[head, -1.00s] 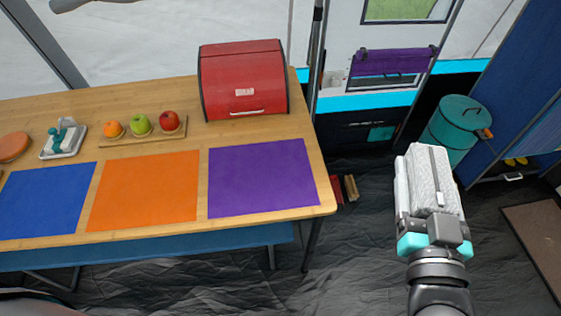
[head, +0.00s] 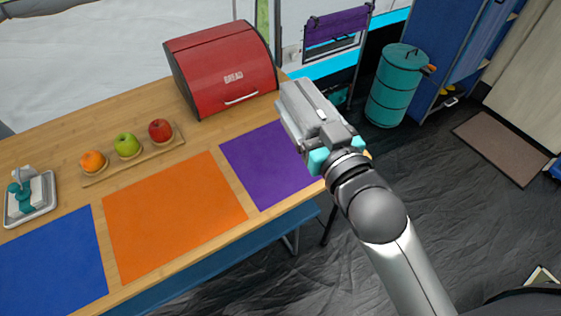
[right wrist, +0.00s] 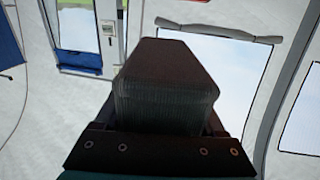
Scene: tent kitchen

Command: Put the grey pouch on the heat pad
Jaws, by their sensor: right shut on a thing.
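My right gripper (head: 335,146) is shut on a light grey block-shaped thing (head: 300,108), which looks like the grey pouch. It is held in front of the purple mat (head: 258,158) in the head view and covers that mat's right part. In the right wrist view the held thing (right wrist: 165,85) looks dark, with ribbed sides, between the fingers. An orange mat (head: 170,215) and a blue mat (head: 50,265) lie on the table to the left. Which mat is the heat pad I cannot tell. My left gripper is not in view.
A red bread box (head: 222,72) stands at the table's back right. A teal bin (head: 393,90) stands on the floor beyond the table's right end.

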